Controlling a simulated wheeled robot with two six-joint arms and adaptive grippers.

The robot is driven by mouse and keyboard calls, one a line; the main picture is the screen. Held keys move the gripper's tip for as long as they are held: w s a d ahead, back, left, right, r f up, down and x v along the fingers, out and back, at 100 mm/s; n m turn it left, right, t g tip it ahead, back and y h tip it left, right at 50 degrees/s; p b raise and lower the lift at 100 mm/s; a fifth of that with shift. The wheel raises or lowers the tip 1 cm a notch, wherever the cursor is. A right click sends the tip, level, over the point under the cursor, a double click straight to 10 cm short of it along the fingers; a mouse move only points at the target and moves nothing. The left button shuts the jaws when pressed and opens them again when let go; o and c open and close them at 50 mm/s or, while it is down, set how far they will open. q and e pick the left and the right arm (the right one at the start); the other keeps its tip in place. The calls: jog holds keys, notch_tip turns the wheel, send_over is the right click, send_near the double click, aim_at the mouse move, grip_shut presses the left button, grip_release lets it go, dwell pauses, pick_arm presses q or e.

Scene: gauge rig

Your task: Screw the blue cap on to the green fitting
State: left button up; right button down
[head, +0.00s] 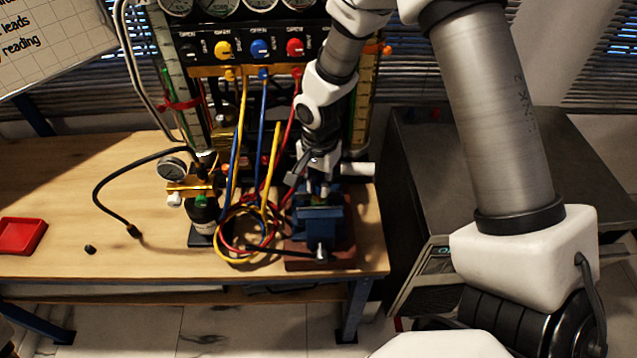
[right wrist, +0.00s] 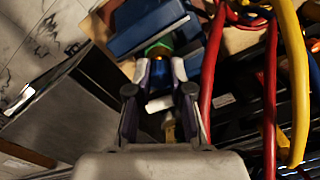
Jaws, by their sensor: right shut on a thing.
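My right gripper (head: 318,186) reaches down from above over a blue vise (head: 320,213) at the table's front right. In the right wrist view my right gripper (right wrist: 160,72) is shut on the small blue cap (right wrist: 160,78), with one finger on each side. The green fitting (right wrist: 158,47) shows just past the cap, beside the vise's blue jaws (right wrist: 150,27). The cap appears in line with the fitting and close to it. The fingers hide where they meet, so I cannot tell how far the cap is on. My left gripper is not in view.
Looped red, yellow and blue hoses (head: 245,222) lie just left of the vise. A brass gauge assembly (head: 195,185) and a red tray (head: 22,236) stand farther left. A gauge panel (head: 250,45) rises behind. A dark cabinet (head: 410,200) stands right of the table.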

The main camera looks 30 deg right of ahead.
jog(key=shift+f+m+b, duration=0.1)
jog(key=shift+m+b, duration=0.55)
jog(key=shift+m, duration=0.65)
jog(key=c, duration=1.2)
grip_release()
jog(key=shift+o, duration=0.3)
jog(key=o, duration=0.5)
jog(key=shift+r, duration=0.2)
